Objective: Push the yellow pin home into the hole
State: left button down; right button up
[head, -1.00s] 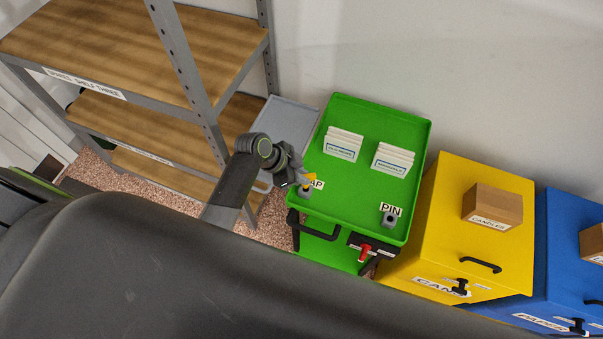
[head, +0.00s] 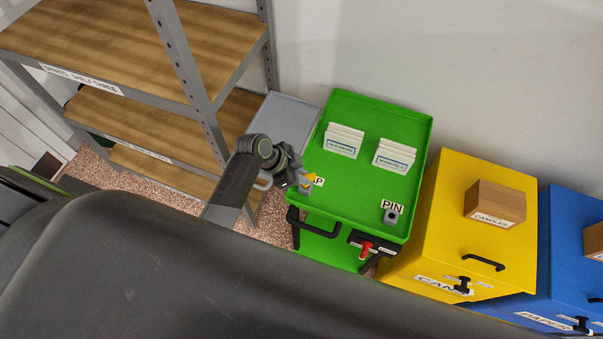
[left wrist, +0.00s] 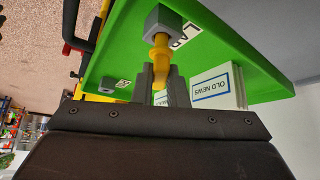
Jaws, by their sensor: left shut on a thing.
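The yellow pin (head: 311,180) is held in my left gripper (head: 303,180), above the near left corner of the green cart top. In the left wrist view the pin (left wrist: 159,48) stands between the two dark fingers (left wrist: 161,84), which are shut on it. Its far end meets a grey block (left wrist: 164,20) on the green top. That block's hole is hidden by the pin, and I cannot tell how deep the pin sits. A label beside the block is partly covered. My right gripper is not in view.
A second grey block (head: 390,216) with a PIN label stands at the cart's near right corner. Two white stacks (head: 343,141) stand farther back on the green top (head: 350,192). A shelf rack is at left; yellow and blue cabinets are at right.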

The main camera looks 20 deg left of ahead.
pick_arm(q)
jog(key=shift+f+b, duration=0.55)
jog(key=shift+f, duration=0.35)
jog(key=c, duration=1.4)
grip_release()
jog(key=shift+o, duration=0.2)
jog(key=shift+r, duration=0.1)
jog(key=b+v, duration=0.1)
jog(key=v, duration=1.6)
jog(key=shift+a, duration=0.1)
